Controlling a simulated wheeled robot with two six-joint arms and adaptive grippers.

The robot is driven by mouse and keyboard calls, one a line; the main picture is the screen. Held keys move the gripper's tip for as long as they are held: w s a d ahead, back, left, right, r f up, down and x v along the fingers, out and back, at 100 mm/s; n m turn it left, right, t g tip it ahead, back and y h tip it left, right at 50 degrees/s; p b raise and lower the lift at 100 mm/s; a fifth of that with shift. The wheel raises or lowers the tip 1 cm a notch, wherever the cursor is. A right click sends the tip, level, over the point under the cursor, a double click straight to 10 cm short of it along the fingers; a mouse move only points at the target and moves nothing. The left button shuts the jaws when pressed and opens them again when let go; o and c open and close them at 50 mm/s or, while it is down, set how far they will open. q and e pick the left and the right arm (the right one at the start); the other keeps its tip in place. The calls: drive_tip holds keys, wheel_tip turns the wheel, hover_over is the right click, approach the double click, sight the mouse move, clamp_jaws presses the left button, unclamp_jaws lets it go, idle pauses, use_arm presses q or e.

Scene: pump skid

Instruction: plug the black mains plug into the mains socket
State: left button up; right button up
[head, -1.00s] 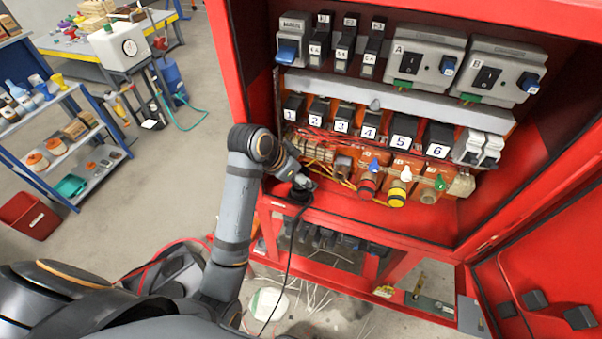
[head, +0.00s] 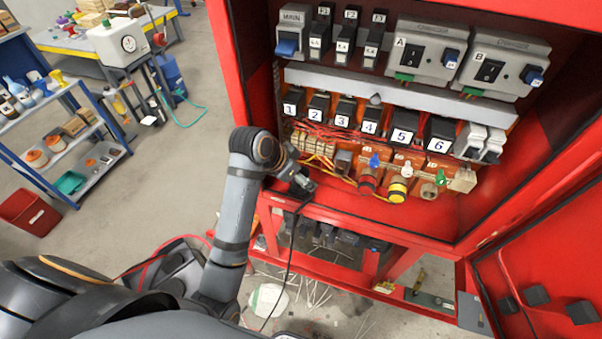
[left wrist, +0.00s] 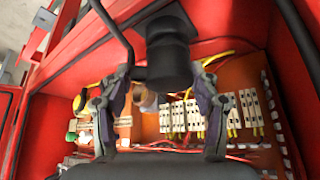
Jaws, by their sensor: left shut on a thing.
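My left gripper (head: 301,184) is at the lower left of the open red cabinet, just inside its front edge. In the left wrist view its two fingers (left wrist: 161,112) stand on either side of the black plug (left wrist: 168,52), which is held with its black cable (left wrist: 115,30) beside it. In the head view the cable (head: 288,255) hangs down over the cabinet's front edge. A grey socket-like block (head: 343,161) sits up and right of the gripper; I cannot tell for sure that it is the mains socket. The plug's pins are hidden. My right gripper is out of view.
Red, yellow and grey round connectors (head: 398,189) stand in a row right of the gripper. Loose red and yellow wires and a terminal strip (head: 312,147) lie above it. Numbered black modules (head: 404,135) sit higher. The open cabinet door (head: 548,250) is at right.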

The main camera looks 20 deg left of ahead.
use_arm(q)
drive_tip(key=shift+f, duration=0.5)
drive_tip(key=o, duration=1.4)
drive_tip(key=shift+c, duration=0.2)
drive_tip(key=shift+a+r, duration=0.1)
drive_tip(key=shift+r, duration=0.05)
drive_tip(key=v, duration=0.7)
drive_tip(key=shift+s, duration=0.15)
